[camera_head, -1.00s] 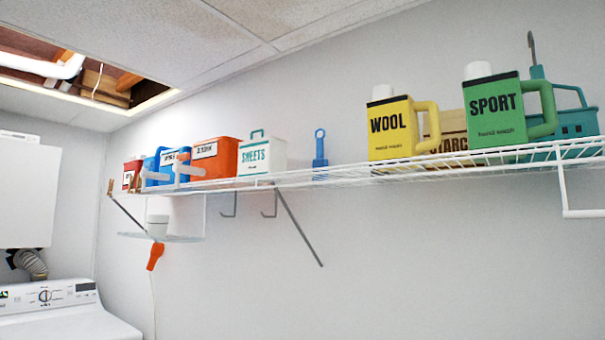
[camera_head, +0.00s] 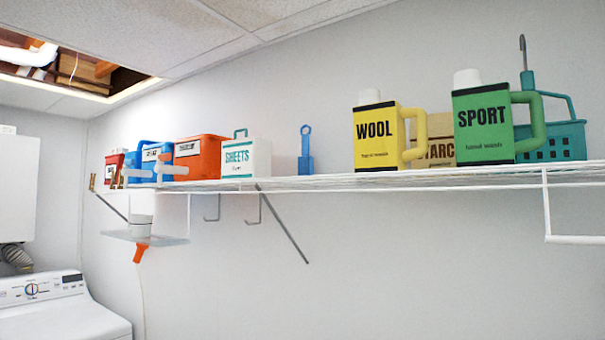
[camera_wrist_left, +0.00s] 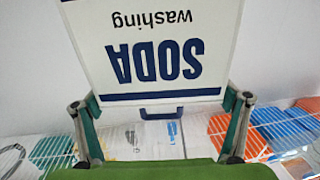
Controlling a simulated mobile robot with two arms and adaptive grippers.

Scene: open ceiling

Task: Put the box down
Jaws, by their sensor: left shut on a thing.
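A white box (camera_wrist_left: 150,30) with blue lettering reading "SODA washing" fills the upper middle of the left wrist view, its text upside down. A dark blue handle (camera_wrist_left: 161,112) shows at its lower edge. My left gripper (camera_wrist_left: 160,101) is shut on the box, with one finger at each side. The box and both grippers are out of the head view. My right gripper is not in view.
A white wire shelf (camera_head: 335,182) runs along the wall. It bears a yellow WOOL jug (camera_head: 385,140), a green SPORT jug (camera_head: 483,125), a teal basket (camera_head: 562,140), a SHEETS box (camera_head: 246,157) and an orange box (camera_head: 200,150). A bare stretch lies left of WOOL, beside a small blue object (camera_head: 305,155).

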